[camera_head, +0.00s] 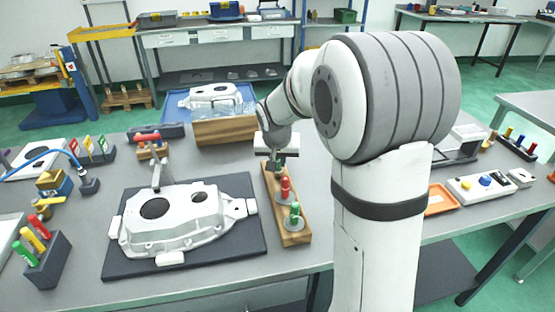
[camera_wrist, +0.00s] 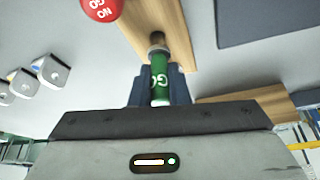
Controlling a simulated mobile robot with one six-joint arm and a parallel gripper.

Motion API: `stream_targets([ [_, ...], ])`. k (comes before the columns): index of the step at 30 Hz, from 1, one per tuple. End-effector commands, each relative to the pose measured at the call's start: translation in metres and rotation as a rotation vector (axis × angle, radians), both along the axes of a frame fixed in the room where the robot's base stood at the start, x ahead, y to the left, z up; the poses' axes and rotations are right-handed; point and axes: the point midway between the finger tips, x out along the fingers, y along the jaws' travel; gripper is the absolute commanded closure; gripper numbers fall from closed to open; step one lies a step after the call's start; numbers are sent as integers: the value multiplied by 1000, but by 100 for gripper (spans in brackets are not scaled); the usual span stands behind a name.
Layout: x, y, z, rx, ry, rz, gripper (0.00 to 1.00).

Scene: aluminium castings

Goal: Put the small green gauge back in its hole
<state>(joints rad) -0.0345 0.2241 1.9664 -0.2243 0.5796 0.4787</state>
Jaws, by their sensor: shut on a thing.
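The small green gauge (camera_wrist: 160,82), marked with white letters, is held between the dark fingers of my gripper (camera_wrist: 160,88) in the wrist view. Its metal end points at the wooden rack (camera_wrist: 168,18). I cannot tell whether that end touches the wood or sits in a hole. In the head view my gripper (camera_head: 276,162) is over the far end of the rack (camera_head: 272,210), and the held gauge is not clearly seen. A red gauge (camera_head: 285,189) and a larger green gauge (camera_head: 295,213) stand in the nearer part of the rack. The red one also shows in the wrist view (camera_wrist: 102,6).
An aluminium casting (camera_head: 180,225) lies on a dark mat (camera_head: 240,258) left of the rack. A wooden block (camera_head: 222,131) with a blue tray stands behind. A dark holder (camera_head: 45,262) with coloured gauges is at front left. An orange tray (camera_head: 440,200) lies to the right.

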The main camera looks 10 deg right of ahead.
Motion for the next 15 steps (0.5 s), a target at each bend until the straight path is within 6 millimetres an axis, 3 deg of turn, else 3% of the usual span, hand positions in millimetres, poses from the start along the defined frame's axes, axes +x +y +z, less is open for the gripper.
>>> stream_targets([
  [15, 0, 0, -14, 0, 0, 0, 100],
])
